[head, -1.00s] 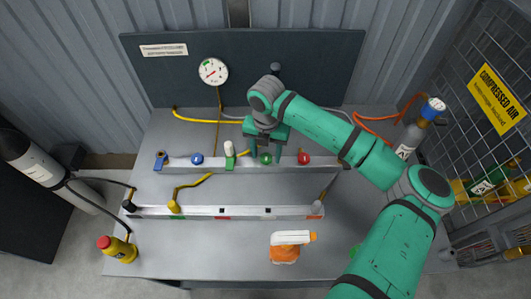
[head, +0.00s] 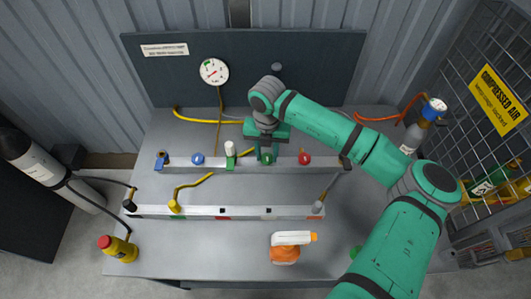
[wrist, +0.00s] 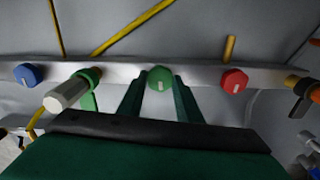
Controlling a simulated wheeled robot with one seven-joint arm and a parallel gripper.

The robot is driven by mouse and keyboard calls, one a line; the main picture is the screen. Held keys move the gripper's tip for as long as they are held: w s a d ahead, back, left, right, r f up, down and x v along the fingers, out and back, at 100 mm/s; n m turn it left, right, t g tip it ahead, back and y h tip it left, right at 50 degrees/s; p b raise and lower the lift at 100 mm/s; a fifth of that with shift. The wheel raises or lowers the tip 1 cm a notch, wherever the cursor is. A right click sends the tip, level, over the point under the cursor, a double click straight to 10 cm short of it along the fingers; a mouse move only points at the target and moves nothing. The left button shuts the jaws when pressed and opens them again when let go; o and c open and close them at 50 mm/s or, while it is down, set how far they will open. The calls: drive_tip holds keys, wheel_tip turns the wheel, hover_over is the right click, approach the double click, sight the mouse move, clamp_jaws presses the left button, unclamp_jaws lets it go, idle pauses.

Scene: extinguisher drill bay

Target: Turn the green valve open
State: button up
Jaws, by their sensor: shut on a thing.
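The green valve (head: 267,159) is a round knob on the front of the upper grey rail, between the white-and-green fitting and the red knob. It also shows in the wrist view (wrist: 159,78), with a pale mark running near upright on its face. My gripper (head: 266,152) is at the rail, and its two dark green fingers stand left and right of the knob. In the wrist view my gripper (wrist: 160,92) is shut on the green valve, which is partly hidden at its sides by the fingers.
A blue knob (head: 198,159) and white-topped green fitting (head: 230,150) are left of the valve; a red knob (head: 305,158) is right. A pressure gauge (head: 214,71) hangs on the back panel.

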sight(267, 157)
drive_tip(key=n, duration=0.3)
drive_tip(key=shift+w+n, duration=0.2)
drive_tip(key=shift+n, duration=0.1)
drive_tip(key=n, duration=0.5)
drive_tip(key=shift+s+r, duration=0.1)
drive_tip(key=shift+s, duration=0.05)
drive_tip(key=n, duration=0.4)
drive_tip(key=shift+n, duration=1.8)
drive_tip(key=shift+d, duration=0.1)
drive_tip(key=o, duration=1)
drive_tip(key=shift+o, duration=0.2)
wheel_tip(267, 157, up, 11)
